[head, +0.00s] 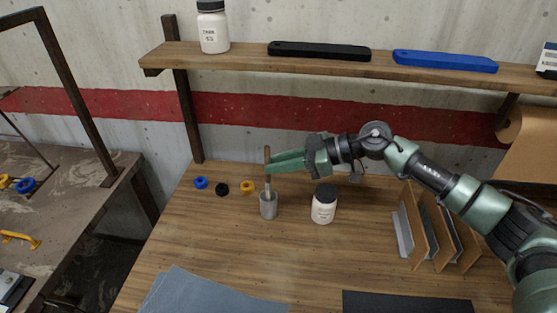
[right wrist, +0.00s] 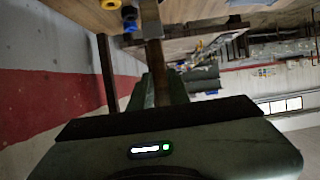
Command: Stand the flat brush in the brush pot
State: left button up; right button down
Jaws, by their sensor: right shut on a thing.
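The flat brush (head: 268,182) is upright, with its brown wooden handle at the top. My right gripper (head: 270,160) reaches in from the right and is shut on the handle. The grey brush pot (head: 268,207) stands on the wooden bench directly below. The brush's lower end meets the pot's mouth and seems to be inside it; how deep it goes is hidden. In the right wrist view the brush (right wrist: 151,22) runs up from between the fingers (right wrist: 160,88) of my right gripper. My left gripper is not in view.
A white jar with a black lid (head: 324,205) stands right of the pot. Blue, black and yellow rings (head: 222,189) lie left of it. An upright divider rack (head: 430,235) stands further right. A shelf (head: 330,65) hangs above the bench.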

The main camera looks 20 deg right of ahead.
jog(key=shift+f, duration=2.35)
jog(key=c, duration=1.3)
grip_release()
jog(key=shift+o, duration=0.2)
jog(key=b+v, duration=0.2)
jog(key=v, duration=0.5)
jog(key=shift+s+d, duration=0.2)
jog(key=shift+d, duration=0.05)
jog(key=shift+r, duration=0.1)
